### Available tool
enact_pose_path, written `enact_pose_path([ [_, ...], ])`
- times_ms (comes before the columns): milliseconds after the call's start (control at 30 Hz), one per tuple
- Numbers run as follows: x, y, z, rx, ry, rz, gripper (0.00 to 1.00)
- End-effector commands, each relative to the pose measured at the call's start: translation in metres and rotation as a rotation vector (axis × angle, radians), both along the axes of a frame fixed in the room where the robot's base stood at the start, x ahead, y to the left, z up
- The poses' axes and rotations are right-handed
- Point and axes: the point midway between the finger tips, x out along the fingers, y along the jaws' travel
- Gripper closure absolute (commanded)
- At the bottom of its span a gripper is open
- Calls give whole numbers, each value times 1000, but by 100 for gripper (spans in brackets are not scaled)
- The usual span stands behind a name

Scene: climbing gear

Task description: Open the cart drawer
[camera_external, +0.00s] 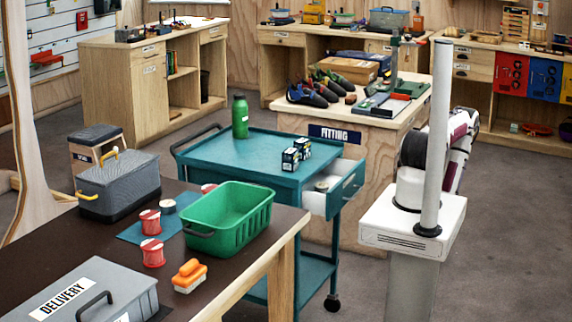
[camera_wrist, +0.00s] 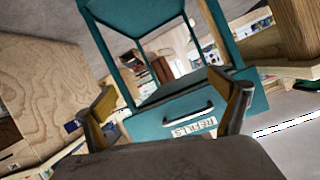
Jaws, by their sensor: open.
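The teal cart (camera_external: 215,157) stands in the middle of the external view. Its drawer (camera_external: 345,190) is pulled partly out at the right end, showing a white side and a small round item (camera_external: 323,184) inside. In the wrist view, tilted, the teal drawer front (camera_wrist: 150,126) carries a dark handle (camera_wrist: 188,121) and a white label (camera_wrist: 194,128) that appears upside down. My gripper (camera_wrist: 170,108) is open and empty, its fingers apart on either side of the picture, with the handle showing between them. No contact with the handle is visible. My gripper is not clearly seen in the external view.
Two small dark boxes (camera_external: 297,155) and a green bottle (camera_external: 240,117) stand on the cart top. The wooden FITTING counter (camera_external: 392,130) stands close behind the drawer. A dark table (camera_external: 50,236) with a green basket (camera_external: 230,218) is in front.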

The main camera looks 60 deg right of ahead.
Motion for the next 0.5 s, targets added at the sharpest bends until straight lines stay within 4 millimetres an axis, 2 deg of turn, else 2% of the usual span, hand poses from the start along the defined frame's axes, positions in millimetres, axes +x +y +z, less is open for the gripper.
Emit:
enact_pose_path([
  [100, 11, 3, 35, -89, -143, 46, 4],
  [300, 18, 6, 83, -204, -324, 76, 4],
  [400, 18, 3, 94, -242, -365, 70, 4],
  [500, 18, 1, 97, -268, -375, 64, 4],
])
